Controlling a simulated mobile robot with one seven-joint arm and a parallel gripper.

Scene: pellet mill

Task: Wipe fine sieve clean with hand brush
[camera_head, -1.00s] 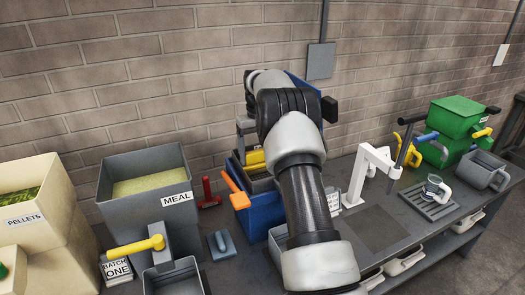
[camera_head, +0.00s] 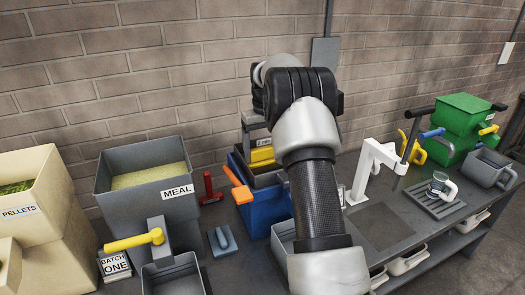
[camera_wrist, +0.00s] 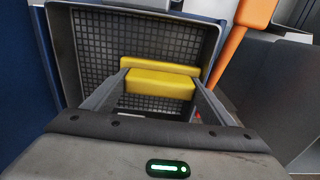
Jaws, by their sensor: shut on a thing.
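The yellow hand brush (camera_wrist: 158,85) is between the two fingers of my gripper (camera_wrist: 157,80), which is shut on it, in the wrist view. The fine sieve (camera_wrist: 88,55) is a grey tray with a dark mesh floor, seen behind and below the brush. Whether the bristles touch the mesh cannot be told. In the head view, yellow parts (camera_head: 262,155) show above a dark grey tray over a blue box (camera_head: 265,208). My arm covers the right side of this area, and my fingertips cannot be made out there.
An orange handle (camera_wrist: 242,42) stands close to the sieve's right side. A white stand (camera_head: 367,170) is right of my arm.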

